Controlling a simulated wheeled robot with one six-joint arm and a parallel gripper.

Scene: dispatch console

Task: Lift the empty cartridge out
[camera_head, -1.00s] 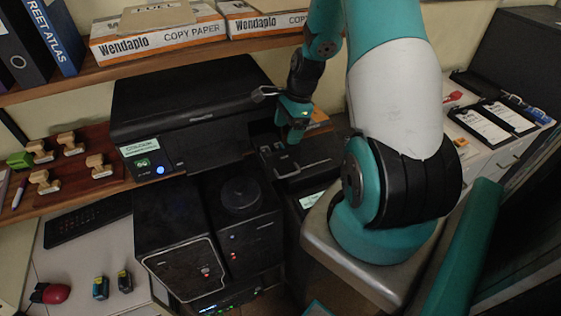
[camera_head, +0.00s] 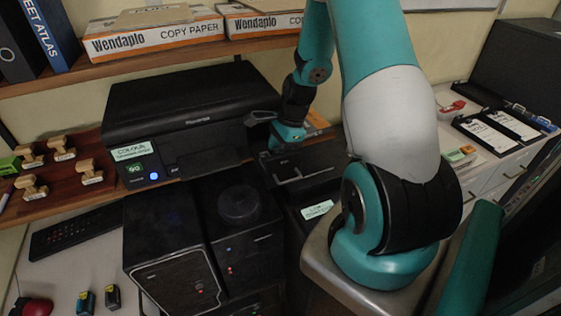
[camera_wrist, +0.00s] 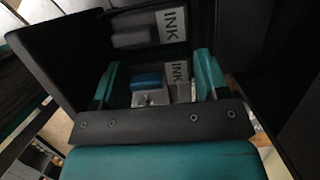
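A small cartridge with a blue top (camera_wrist: 146,80) and a pale metallic front sits in a dark recess in the wrist view. A white INK label is beside it, and another INK label with a dark block is above. My gripper (camera_wrist: 157,80) is open, with one teal finger on each side of the blue top and gaps between. In the head view my gripper (camera_head: 286,138) is low at the right side of the black printer (camera_head: 190,110), over a dark unit (camera_head: 305,170). The cartridge is hidden there, and whether it is empty cannot be told.
Two small cartridges (camera_head: 86,301) (camera_head: 112,297) stand on the desk at lower left, near a red mouse (camera_head: 38,308) and a keyboard (camera_head: 75,230). Wooden stamps (camera_head: 90,170) sit left of the printer. A shelf with paper boxes (camera_head: 152,38) runs above.

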